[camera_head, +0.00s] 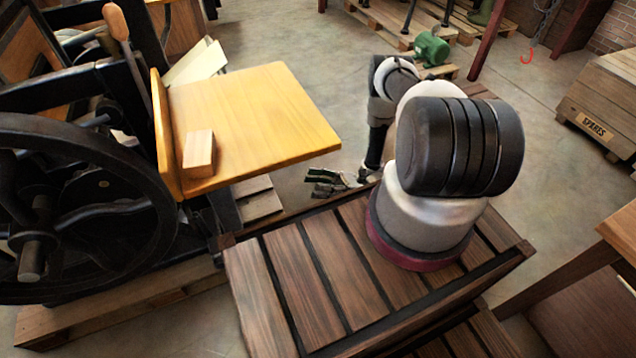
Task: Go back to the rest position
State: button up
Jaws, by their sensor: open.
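My gripper (322,182) is small in the head view, low beyond the far edge of my slatted wooden deck. Its fingers point left and look apart, with nothing visible between them. My arm rises from its round base on the deck, bends over at the back and hangs down to the wrist. The near shoulder joint hides part of the arm. The gripper is just right of and below the yellow wooden board (262,118) of the hand press, apart from it as far as I can tell.
A small wooden block (199,153) lies on the board. The black press with its large flywheel (75,135) fills the left. A green motor (432,48) sits on a pallet behind my arm. A spares crate (605,110) and a table (622,230) stand right. Open floor lies between.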

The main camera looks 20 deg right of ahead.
jog(key=shift+f, duration=0.1)
jog(key=s+a+f+n+g+h, duration=0.1)
jog(key=s+a+f+g, duration=0.1)
jog(key=s+f+g, duration=0.3)
jog(key=s+d+r+n+g+h, duration=0.4)
jog(key=r+n+g, duration=0.1)
jog(key=r, duration=0.2)
jog(key=w+d+r+n+h, duration=0.1)
jog(key=d+r+n+h, duration=0.3)
jog(key=r, duration=0.4)
jog(key=w+d+r+n+h, duration=0.1)
jog(key=d+r+n+h, duration=0.3)
jog(key=r, duration=0.4)
jog(key=w+d+r+n+h, duration=0.1)
jog(key=d+r+n+h, duration=0.15)
jog(key=r+h, duration=0.45)
jog(key=s+r+n+t+h, duration=0.1)
jog(key=r+t, duration=0.4)
jog(key=r, duration=0.6)
jog(key=s+r+n+t+h, duration=0.1)
jog(key=s+r+n+t, duration=0.3)
jog(key=r, duration=0.8)
jog(key=shift+s+a+t+h, duration=0.25)
jog(key=shift+a+t+h, duration=0.15)
jog(key=shift+t, duration=0.5)
